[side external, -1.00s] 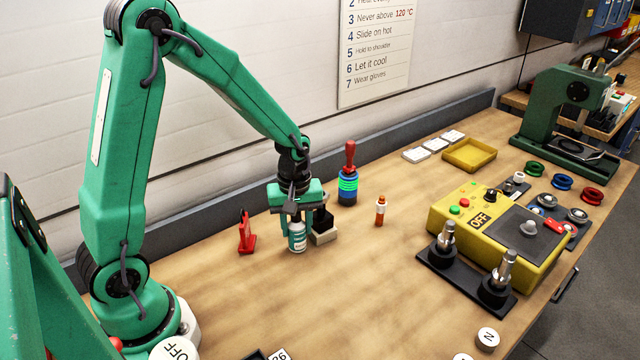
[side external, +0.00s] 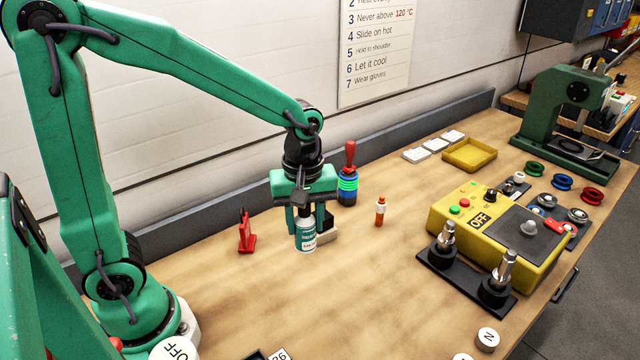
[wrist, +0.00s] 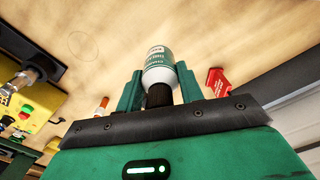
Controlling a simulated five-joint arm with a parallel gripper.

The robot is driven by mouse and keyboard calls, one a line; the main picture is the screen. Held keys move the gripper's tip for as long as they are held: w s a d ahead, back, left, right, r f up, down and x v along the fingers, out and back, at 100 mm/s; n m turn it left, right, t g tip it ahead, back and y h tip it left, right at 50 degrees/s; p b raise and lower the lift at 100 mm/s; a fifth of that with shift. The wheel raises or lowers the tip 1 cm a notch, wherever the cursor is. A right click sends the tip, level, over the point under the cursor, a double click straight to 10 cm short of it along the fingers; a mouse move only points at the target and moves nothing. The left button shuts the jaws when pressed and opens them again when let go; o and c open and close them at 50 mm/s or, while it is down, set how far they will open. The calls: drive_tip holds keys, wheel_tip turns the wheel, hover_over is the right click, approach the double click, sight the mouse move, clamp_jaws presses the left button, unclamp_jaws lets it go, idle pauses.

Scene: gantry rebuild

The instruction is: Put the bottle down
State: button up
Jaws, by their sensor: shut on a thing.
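The bottle (side external: 306,237) is small, with a white and teal label and a dark top, and it is upright. My gripper (side external: 305,212) points down and is shut on the bottle's upper part. In the wrist view the bottle (wrist: 158,68) sits between the two green fingers of my gripper (wrist: 159,88). The bottle's base is close to the wooden table (side external: 370,290); I cannot tell whether it touches.
A blue-green stack with a red handle (side external: 348,180) and an orange-capped tube (side external: 380,211) are to the right.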

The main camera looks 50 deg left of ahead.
drive_tip(key=shift+s+d+r, duration=0.25)
drive_tip(key=shift+d+r, duration=0.1)
drive_tip(key=shift+d, duration=0.15)
drive_tip(key=shift+s+d+r, duration=0.2)
drive_tip(key=shift+d+r, duration=0.1)
drive_tip(key=shift+d, duration=0.15)
drive_tip(key=shift+w+a, duration=0.1)
drive_tip(key=shift+w, duration=0.05)
drive_tip(key=w+a+r+m, duration=0.4)
drive_tip(key=w+a+m, duration=0.2)
drive_tip(key=w+m, duration=0.3)
drive_tip(key=m, duration=0.3)
drive_tip(key=shift+m, duration=0.3)
drive_tip(key=shift+s, duration=0.15)
idle(0.3)
